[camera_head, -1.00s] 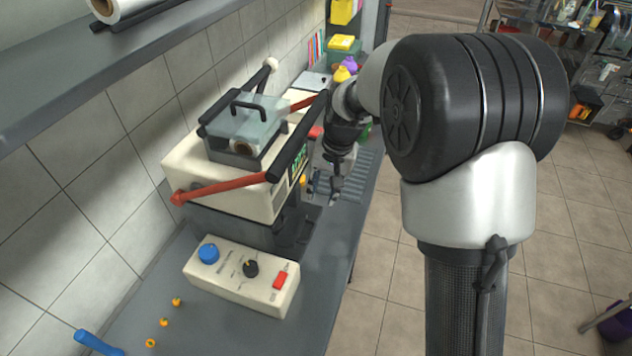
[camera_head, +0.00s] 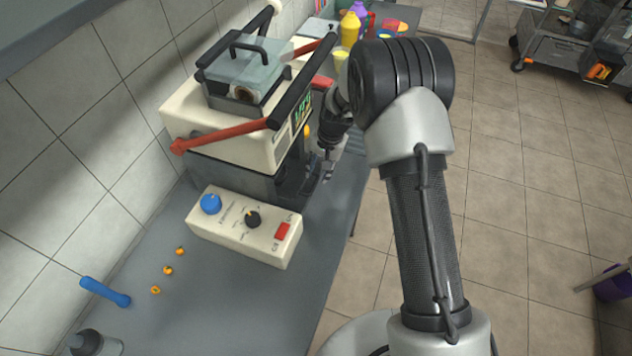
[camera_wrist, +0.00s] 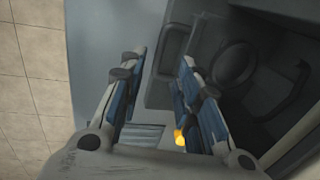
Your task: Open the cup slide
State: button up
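The sugarcane press (camera_head: 225,135) stands on the counter against the tiled wall. The cup slide (camera_wrist: 232,62) seems to be the dark grey part with a round recess, low in the press, in the wrist view. A grey rectangular loop, which looks like its handle (camera_wrist: 169,45), sticks out at its left side. My gripper (camera_head: 327,172) is at the front of the press, low near the counter. In the wrist view my gripper (camera_wrist: 163,58) is open, with the loop's near end about between the fingertips. I cannot tell whether they touch it. My arm hides part of the press front.
A cream control box (camera_head: 245,225) with a blue button, a black knob and a red switch sits in front of the press. Several small orange pieces (camera_head: 168,270) and a blue-handled tool (camera_head: 105,291) lie on the counter. Coloured bottles (camera_head: 350,25) stand behind.

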aim_at(315, 184)
jog(key=f, duration=0.4)
jog(key=a+f+b, duration=0.1)
jog(key=f, duration=0.1)
jog(key=shift+w, duration=0.2)
jog(key=shift+c, duration=0.2)
grip_shut()
dwell(0.4)
